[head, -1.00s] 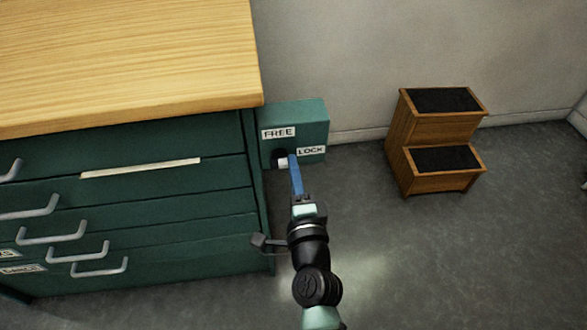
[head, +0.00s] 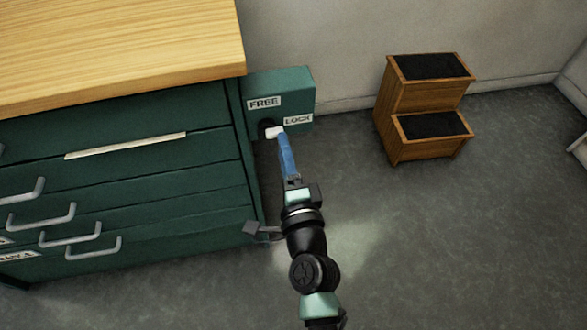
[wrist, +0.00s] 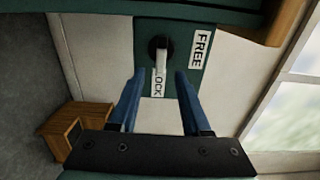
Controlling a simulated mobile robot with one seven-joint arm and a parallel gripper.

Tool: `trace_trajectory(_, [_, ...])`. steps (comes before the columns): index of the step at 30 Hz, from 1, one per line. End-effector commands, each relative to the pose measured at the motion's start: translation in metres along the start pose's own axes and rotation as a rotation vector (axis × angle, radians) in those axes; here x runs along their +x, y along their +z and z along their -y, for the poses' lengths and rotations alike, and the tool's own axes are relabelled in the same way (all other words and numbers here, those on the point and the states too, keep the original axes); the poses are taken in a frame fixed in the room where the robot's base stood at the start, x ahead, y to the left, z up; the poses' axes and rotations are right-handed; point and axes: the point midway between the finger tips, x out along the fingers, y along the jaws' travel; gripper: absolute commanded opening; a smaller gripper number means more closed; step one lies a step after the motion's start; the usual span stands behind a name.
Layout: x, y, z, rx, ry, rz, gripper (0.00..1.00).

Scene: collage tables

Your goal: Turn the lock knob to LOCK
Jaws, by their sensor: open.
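The lock box (head: 292,88) is a dark green block at the cabinet's right side, with a FREE label (head: 264,102) and a LOCK label (head: 298,120). Its knob (head: 274,132) has a round black base and a pale lever. In the wrist view the lever (wrist: 161,57) points down over the start of the LOCK lettering, with FREE off to the right. My gripper (head: 283,139) is just in front of the knob. In the wrist view my gripper (wrist: 160,76) is open, its blue fingers on either side below the lever, with nothing between them. I cannot tell whether a finger touches the lever.
A green cabinet (head: 150,165) with a wooden top and several drawer handles stands left of my arm. A wooden step stool (head: 425,110) stands by the wall at right. The grey floor (head: 450,240) between is clear.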

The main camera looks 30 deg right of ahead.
Motion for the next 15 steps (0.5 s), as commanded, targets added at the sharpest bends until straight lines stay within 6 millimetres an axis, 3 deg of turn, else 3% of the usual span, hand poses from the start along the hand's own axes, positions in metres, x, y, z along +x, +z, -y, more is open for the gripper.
trace_trajectory(9, [-0.061, 0.001, -0.003, 0.0, 0.004, 0.002, 0.47])
trace_trajectory(15, [-0.087, 0.0, -0.002, 0.0, 0.002, 0.001, 0.47])
